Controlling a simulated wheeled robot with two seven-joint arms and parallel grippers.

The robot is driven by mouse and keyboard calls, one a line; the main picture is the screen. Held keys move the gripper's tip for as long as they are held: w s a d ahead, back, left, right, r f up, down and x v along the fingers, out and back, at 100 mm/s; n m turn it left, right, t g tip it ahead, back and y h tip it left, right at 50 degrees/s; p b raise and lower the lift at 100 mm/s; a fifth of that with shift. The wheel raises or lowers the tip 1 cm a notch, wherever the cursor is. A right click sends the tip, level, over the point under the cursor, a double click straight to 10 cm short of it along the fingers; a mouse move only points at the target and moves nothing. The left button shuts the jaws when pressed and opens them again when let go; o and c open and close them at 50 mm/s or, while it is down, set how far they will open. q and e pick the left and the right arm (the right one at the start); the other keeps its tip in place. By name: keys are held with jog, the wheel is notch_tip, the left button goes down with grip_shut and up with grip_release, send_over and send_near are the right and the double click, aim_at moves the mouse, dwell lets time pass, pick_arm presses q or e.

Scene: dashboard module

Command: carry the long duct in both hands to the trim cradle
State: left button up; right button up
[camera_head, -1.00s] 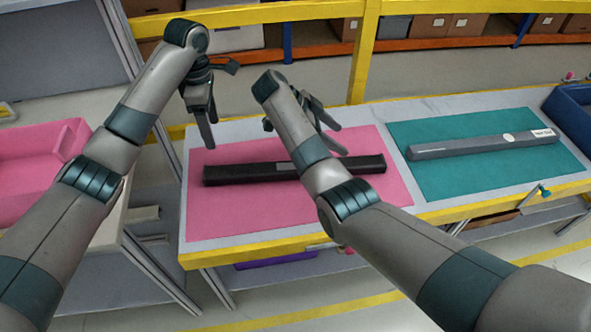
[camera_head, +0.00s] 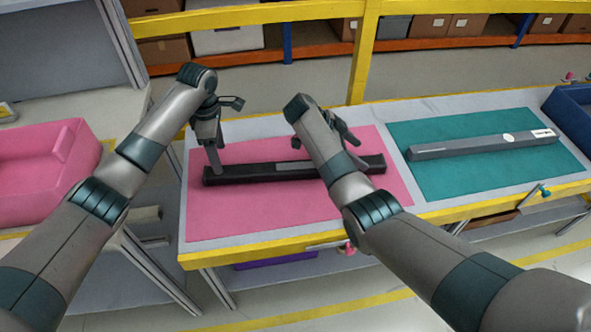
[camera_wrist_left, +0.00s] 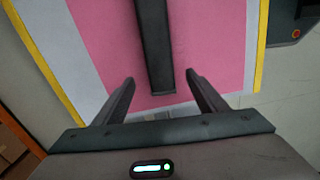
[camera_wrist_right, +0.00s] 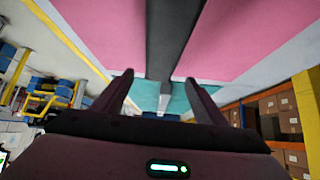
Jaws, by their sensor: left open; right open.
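The long black duct (camera_head: 250,172), with a grey label, lies flat on a pink mat on the table. My left gripper (camera_head: 214,168) is open above its left end. In the left wrist view the duct's end (camera_wrist_left: 154,45) lies between the spread fingers, with gaps at both sides. My right gripper (camera_head: 357,153) is open near its right part, partly hidden by my arm. In the right wrist view the duct (camera_wrist_right: 170,40) runs between its open fingers. No contact shows. I cannot tell which thing is the trim cradle; a pink tray-like holder (camera_head: 40,175) stands at the left.
A grey bar (camera_head: 470,147) with white labels lies on a teal mat (camera_head: 440,180) to the right. A blue bin (camera_head: 575,112) stands at the table's right end. A yellow rail (camera_head: 290,12) and shelves with boxes are behind. The pink mat's front part (camera_head: 270,215) is clear.

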aim_at(369, 161)
pick_arm(q)
notch_tip(369, 161, down, 8)
jog(key=shift+r, duration=0.25)
pick_arm(e)
jog(key=x, duration=0.7)
jog(key=shift+d+f, duration=0.2)
pick_arm(q)
jog(key=c, duration=1.4)
pick_arm(e)
jog(key=c, duration=1.4)
